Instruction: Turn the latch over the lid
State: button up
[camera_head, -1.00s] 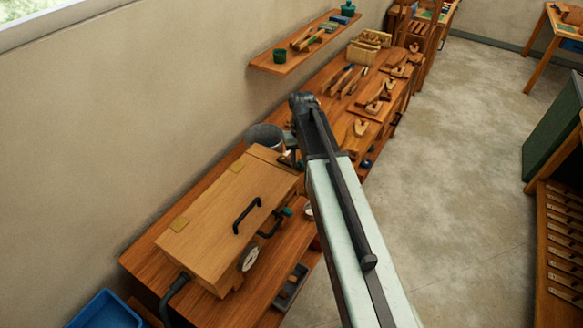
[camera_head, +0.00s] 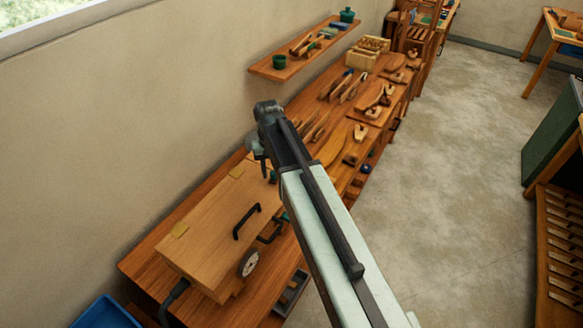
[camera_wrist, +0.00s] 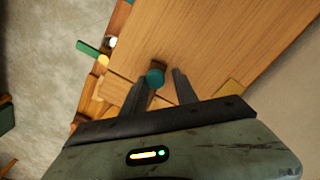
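The wooden box with its lid (camera_head: 212,226) down sits on the bench at lower left in the head view. The lid (camera_wrist: 205,40) also fills the upper right of the wrist view. A teal round knob (camera_wrist: 155,79) on a small dark piece, seemingly the latch, is at the box's far end; it shows small in the head view (camera_head: 273,177). My gripper (camera_wrist: 160,80) is open, its two dark fingers apart. The knob appears between and just beyond the fingertips; I cannot tell if they touch it. In the head view my gripper (camera_head: 262,166) hangs over that far end.
A second green handle (camera_wrist: 88,47) sticks out from the box's side. Wooden tools (camera_head: 350,90) cover the bench beyond.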

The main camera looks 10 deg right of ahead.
jog(key=shift+w+a, duration=0.3)
jog(key=shift+w, duration=0.05)
notch_tip(320, 180, up, 9)
jog(key=p, duration=0.9)
jog(key=shift+f, duration=0.1)
